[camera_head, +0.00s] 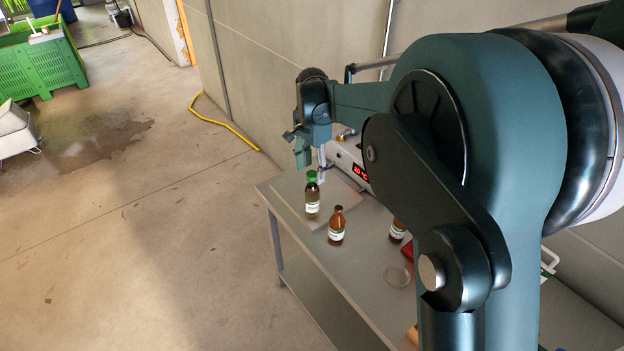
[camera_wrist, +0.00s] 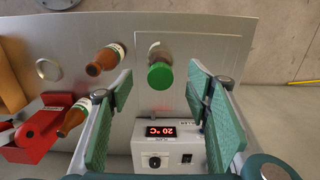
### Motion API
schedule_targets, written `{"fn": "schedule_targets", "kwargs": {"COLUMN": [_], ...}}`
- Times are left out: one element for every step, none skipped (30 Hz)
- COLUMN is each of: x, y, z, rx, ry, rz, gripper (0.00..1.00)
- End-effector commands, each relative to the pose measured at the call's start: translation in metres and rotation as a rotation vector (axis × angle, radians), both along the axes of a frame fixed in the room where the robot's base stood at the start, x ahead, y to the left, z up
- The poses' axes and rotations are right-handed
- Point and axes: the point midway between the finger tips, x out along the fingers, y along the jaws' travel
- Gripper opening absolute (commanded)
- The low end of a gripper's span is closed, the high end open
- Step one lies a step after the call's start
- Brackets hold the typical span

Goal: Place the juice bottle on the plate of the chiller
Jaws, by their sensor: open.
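A bottle with a green cap and white label (camera_head: 312,196), which I take as the juice bottle, stands upright. Its cap also shows in the wrist view (camera_wrist: 160,75). Its base appears to be on the thin flat plate (camera_wrist: 148,98) in front of the chiller box (camera_wrist: 172,155), whose red display reads 20 °C. The box also shows in part behind my arm in the head view (camera_head: 345,158). My gripper (camera_wrist: 160,84) is open, its two fingers apart on either side of the green cap in the wrist view. No contact with the bottle is visible.
Two brown bottles (camera_head: 336,226) (camera_head: 397,231) stand on the metal table (camera_head: 345,284), to the right of the green-capped one. A red device (camera_wrist: 38,132) and a round clear dish (camera_head: 398,276) are farther along. A wall runs behind the table.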

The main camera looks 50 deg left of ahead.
Motion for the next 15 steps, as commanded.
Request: {"fn": "schedule_targets", "kwargs": {"x": [0.000,0.000,0.000,0.000,0.000,0.000,0.000,0.000,0.000,0.000,0.000,0.000,0.000,0.000,0.000], "y": [0.000,0.000,0.000,0.000,0.000,0.000,0.000,0.000,0.000,0.000,0.000,0.000,0.000,0.000,0.000], "z": [0.007,0.010,0.014,0.017,0.020,0.023,0.025,0.026,0.027,0.028,0.029,0.030,0.030,0.030,0.030], "rx": [0.000,0.000,0.000,0.000,0.000,0.000,0.000,0.000,0.000,0.000,0.000,0.000,0.000,0.000,0.000], "ry": [0.000,0.000,0.000,0.000,0.000,0.000,0.000,0.000,0.000,0.000,0.000,0.000,0.000,0.000,0.000], "rz": [0.000,0.000,0.000,0.000,0.000,0.000,0.000,0.000,0.000,0.000,0.000,0.000,0.000,0.000,0.000], "gripper": [0.49,0.49,0.49,0.49,0.49,0.49,0.49,0.49,0.49,0.49,0.49,0.49,0.49,0.49,0.49]}}
